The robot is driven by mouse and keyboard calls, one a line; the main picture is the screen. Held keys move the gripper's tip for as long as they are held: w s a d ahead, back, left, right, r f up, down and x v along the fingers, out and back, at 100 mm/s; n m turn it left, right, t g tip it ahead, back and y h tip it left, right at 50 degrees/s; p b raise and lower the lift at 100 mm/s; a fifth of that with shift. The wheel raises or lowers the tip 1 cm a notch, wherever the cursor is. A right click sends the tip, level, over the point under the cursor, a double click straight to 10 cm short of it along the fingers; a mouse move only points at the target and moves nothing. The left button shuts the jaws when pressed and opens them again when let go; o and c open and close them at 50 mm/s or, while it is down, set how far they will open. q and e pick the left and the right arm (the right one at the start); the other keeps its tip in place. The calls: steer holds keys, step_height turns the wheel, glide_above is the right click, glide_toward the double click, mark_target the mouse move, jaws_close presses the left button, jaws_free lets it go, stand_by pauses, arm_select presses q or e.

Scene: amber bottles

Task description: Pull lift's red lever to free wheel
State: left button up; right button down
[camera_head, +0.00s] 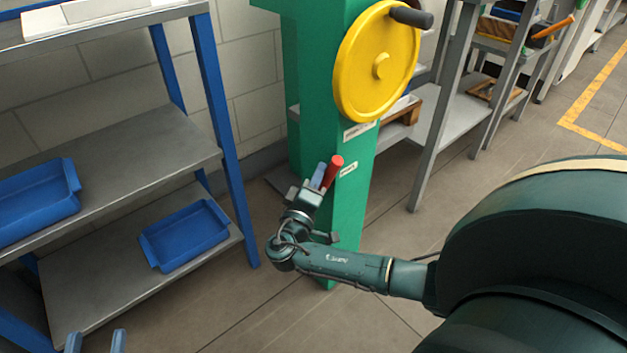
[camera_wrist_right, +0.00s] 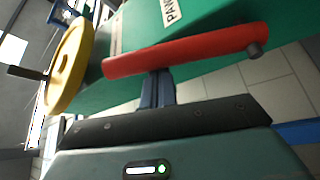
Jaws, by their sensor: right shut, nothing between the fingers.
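The red lever (camera_head: 333,169) sticks out from the green lift column (camera_head: 345,215), below the yellow wheel (camera_head: 357,68) with its dark handle. In the right wrist view the lever (camera_wrist_right: 190,50) lies across the picture, and the wheel (camera_wrist_right: 72,65) shows at the left. My right gripper (camera_head: 319,175) is at the lever, just left of it in the head view. Its fingers (camera_wrist_right: 157,88) are shut together, empty, with tips at the lever's edge; I cannot tell whether they touch it. My left gripper (camera_head: 96,341) shows only two spread fingertips at the bottom left, open and empty.
A blue-legged shelf rack (camera_head: 135,150) with blue trays (camera_head: 185,235) stands at the left. Grey shelving (camera_head: 440,120) stands behind the column at right. The floor (camera_head: 240,310) in front of the column is bare. My right arm crosses from the right.

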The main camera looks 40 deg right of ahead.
arm_select(q)
steer(key=shift+w+d+f+n+b, duration=0.1)
steer(key=shift+d+n+b, duration=0.15)
steer(key=shift+b, duration=0.8)
arm_select(e)
steer(key=shift+s+f+m+h, duration=0.3)
steer(key=shift+s+m+h, duration=0.3)
steer(key=shift+m, duration=0.4)
steer(key=shift+s, duration=0.15)
arm_select(q)
steer(key=shift+r, duration=0.2)
arm_select(e)
steer(key=shift+r+g, duration=0.1)
steer(key=shift+g, duration=0.2)
